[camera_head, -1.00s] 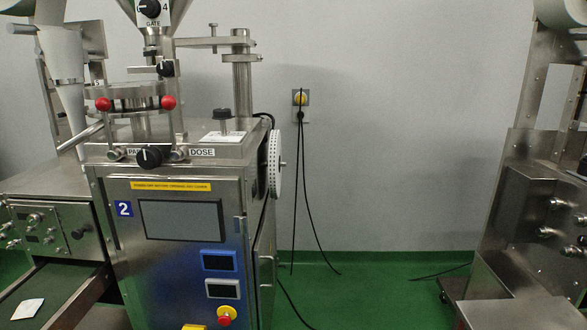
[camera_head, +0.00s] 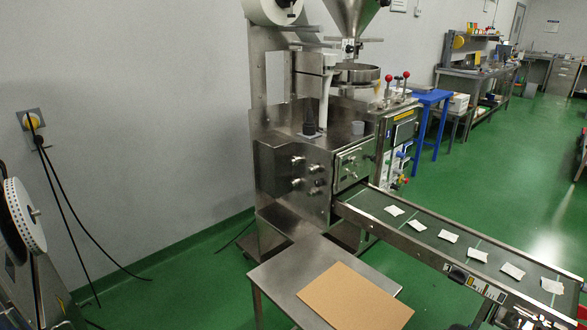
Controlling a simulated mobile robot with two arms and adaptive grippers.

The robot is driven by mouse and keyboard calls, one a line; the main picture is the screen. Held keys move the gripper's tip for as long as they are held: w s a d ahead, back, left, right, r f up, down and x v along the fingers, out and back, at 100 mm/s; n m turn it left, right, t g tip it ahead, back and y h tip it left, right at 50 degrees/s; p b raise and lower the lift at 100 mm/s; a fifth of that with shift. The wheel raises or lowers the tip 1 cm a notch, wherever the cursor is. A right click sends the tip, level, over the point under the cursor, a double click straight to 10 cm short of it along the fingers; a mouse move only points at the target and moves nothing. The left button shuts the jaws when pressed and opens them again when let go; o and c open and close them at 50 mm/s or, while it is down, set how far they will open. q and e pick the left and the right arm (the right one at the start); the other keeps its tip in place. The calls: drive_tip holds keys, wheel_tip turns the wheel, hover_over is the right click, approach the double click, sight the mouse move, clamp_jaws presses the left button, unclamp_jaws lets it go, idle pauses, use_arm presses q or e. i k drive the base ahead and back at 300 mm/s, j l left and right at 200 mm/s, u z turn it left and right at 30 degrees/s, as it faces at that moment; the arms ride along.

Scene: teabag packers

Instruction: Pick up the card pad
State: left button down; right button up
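A flat tan rectangular sheet (camera_head: 352,298), which looks like the card pad, lies on a small steel table (camera_head: 272,270) at the bottom centre of the head view. Its near corner reaches close to the table's edge and the bottom of the picture. Nothing lies on top of it. Neither of my grippers is in view.
A steel packing machine (camera_head: 290,165) stands behind the table. Its conveyor (camera_head: 408,243), with several white teabags, runs to the lower right. Another machine's white wheel (camera_head: 22,215) and hanging black cables are at left. Green floor (camera_head: 500,190) is open at right.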

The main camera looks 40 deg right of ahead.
sight(342, 297)
drive_tip(key=z, duration=1.85)
